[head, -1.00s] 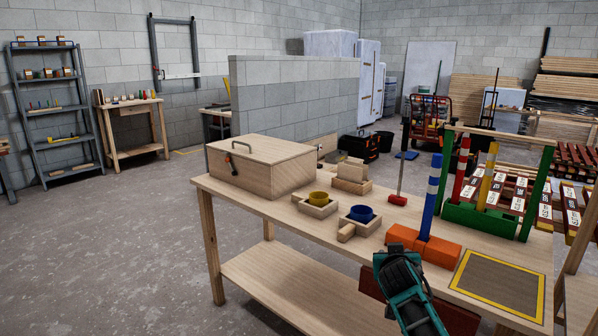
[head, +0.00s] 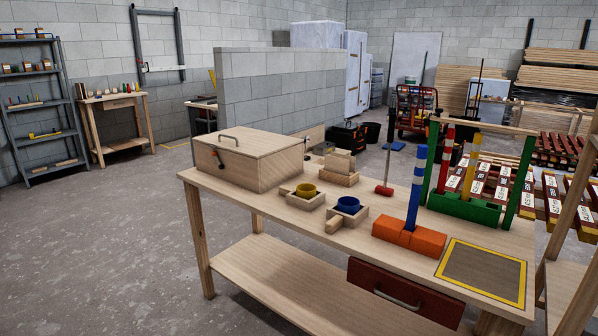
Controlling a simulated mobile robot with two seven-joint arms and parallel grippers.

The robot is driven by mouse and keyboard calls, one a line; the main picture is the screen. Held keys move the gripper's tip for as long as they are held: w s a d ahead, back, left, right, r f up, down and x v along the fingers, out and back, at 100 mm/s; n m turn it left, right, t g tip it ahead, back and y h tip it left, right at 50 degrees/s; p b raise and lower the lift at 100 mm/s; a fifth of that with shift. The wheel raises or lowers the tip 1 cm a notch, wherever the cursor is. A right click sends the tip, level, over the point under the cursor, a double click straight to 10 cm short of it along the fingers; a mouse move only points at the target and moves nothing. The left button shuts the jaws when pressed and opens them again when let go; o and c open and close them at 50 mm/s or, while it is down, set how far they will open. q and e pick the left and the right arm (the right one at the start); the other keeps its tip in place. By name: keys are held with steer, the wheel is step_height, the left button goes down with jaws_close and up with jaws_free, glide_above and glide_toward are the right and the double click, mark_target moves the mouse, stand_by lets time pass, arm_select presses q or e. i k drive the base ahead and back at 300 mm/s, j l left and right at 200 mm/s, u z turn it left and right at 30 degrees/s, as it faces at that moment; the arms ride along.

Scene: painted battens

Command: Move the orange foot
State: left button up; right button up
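The orange foot (head: 409,236) is a block on the right half of the wooden workbench (head: 262,215). A blue batten (head: 414,197) with white bands stands upright in it. A yellow-bordered grey square (head: 485,271) lies on the bench to the right of the foot, close to its right end. Neither of my grippers shows in the head view now.
Behind the foot stands a green rack (head: 463,208) with a red and a yellow batten. A red drawer (head: 404,295) hangs below the benchtop.

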mark_target(425, 242)
steer(key=i+j+z, duration=0.25)
steer(key=i+j, duration=0.25)
steer(key=i+j+z, duration=0.15)
steer(key=j, duration=0.3)
steer(key=i+j+z, duration=0.1)
steer(key=i+j, duration=0.2)
steer(key=i+j+z, duration=0.15)
steer(key=j, duration=0.3)
